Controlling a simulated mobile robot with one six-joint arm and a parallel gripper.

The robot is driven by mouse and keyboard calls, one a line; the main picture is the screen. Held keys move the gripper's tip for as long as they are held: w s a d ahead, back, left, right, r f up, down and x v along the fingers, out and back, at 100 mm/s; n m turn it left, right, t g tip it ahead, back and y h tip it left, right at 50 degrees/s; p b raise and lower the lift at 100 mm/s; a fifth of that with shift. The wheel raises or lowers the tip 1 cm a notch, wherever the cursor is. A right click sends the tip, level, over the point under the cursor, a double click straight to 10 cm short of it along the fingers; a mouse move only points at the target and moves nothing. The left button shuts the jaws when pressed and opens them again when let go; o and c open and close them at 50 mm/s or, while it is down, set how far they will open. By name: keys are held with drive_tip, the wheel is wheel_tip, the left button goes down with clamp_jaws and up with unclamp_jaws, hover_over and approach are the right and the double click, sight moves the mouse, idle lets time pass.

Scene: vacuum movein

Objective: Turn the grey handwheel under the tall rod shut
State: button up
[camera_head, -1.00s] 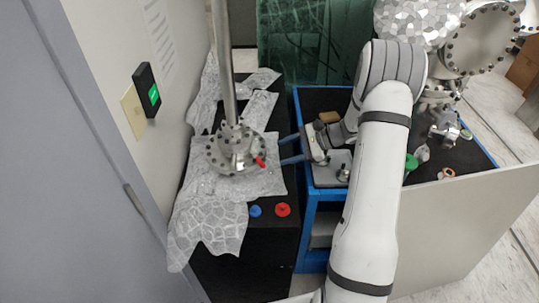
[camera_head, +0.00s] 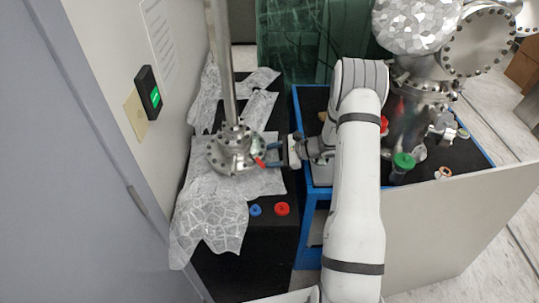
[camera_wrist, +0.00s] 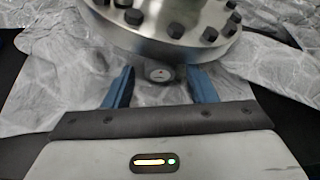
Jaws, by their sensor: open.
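The tall rod (camera_head: 224,70) stands upright on a round bolted metal flange (camera_head: 236,150) left of centre in the head view. The flange also fills the top of the wrist view (camera_wrist: 165,30). A red part (camera_head: 260,162) shows low on the flange's right side in the head view. My gripper (camera_head: 271,155) is open, with blue fingers beside the flange. In the wrist view, its fingertips (camera_wrist: 163,76) stand left and right of the grey piece, with gaps visible.
Crumpled foil (camera_head: 210,210) lies under and around the flange. A blue knob (camera_head: 255,210) and a red knob (camera_head: 282,209) sit on the black surface in front. The blue-edged cart (camera_head: 310,195) on the right carries metal chamber parts and a green-capped piece (camera_head: 403,161).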

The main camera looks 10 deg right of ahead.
drive_tip(key=c, duration=1)
drive_tip(key=shift+o, duration=0.2)
drive_tip(key=shift+f+b, duration=0.1)
drive_tip(key=shift+b, duration=0.25)
drive_tip(key=shift+m+g, duration=0.3)
drive_tip(key=shift+m, duration=0.3)
drive_tip(key=shift+d, duration=0.1)
drive_tip(key=o, duration=1)
drive_tip(key=shift+c, duration=0.2)
drive_tip(key=shift+d+b, duration=0.1)
drive_tip(key=shift+b, duration=0.2)
